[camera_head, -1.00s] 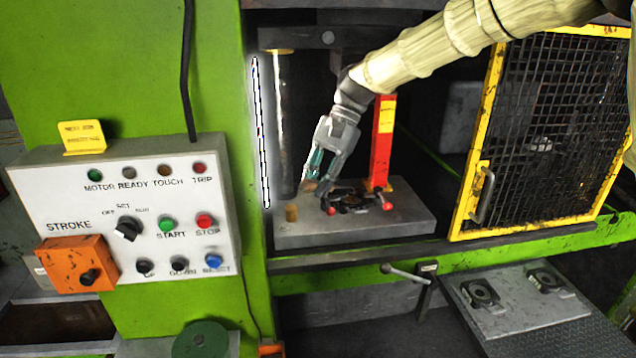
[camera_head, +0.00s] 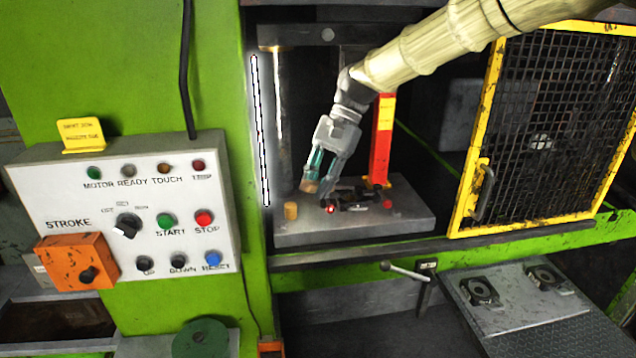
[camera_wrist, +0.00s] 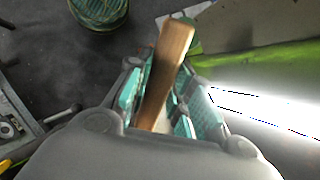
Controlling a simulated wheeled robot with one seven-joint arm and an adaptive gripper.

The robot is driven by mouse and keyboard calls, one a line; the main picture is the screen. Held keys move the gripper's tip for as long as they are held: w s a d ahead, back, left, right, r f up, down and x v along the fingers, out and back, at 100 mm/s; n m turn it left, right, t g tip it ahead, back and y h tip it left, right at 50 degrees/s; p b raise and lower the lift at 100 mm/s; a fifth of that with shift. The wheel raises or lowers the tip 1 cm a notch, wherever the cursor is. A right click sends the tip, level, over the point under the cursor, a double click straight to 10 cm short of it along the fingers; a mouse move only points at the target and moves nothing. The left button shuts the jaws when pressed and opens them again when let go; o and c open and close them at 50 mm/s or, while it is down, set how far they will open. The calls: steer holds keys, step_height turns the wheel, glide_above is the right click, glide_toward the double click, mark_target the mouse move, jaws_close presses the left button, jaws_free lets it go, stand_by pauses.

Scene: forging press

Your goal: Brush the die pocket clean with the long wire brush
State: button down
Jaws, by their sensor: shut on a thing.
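My gripper (camera_head: 322,180) is inside the press opening, pointing down over the left part of the grey die block (camera_head: 410,222). In the wrist view my gripper (camera_wrist: 165,100) is shut on a wooden handle (camera_wrist: 168,70), which I take to be the wire brush's. The handle end also shows at the fingertips in the head view (camera_head: 310,186). The bristles are hidden. Dark die parts (camera_head: 355,198) with red knobs lie on the block just right of my fingers. I cannot make out the pocket itself or whether the brush touches it.
A red post (camera_head: 382,145) stands right behind the die. The yellow-framed mesh guard (camera_head: 545,130) is to the right, and the control panel (camera_head: 125,210) to the left. A lever (camera_head: 405,272) sticks out below the block.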

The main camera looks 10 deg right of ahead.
steer(key=shift+w, duration=0.15)
steer(key=shift+w+a, duration=0.1)
steer(key=shift+w, duration=0.35)
stand_by(0.3)
steer(key=shift+r, duration=2.2)
steer(key=s+a+r, duration=0.1)
steer(key=s+a, duration=0.4)
steer(key=s, duration=0.3)
steer(key=s+a+r, duration=0.1)
steer(key=s+a, duration=0.4)
steer(key=s, duration=0.3)
steer(key=shift+s+a, duration=0.35)
steer(key=shift+s, duration=0.05)
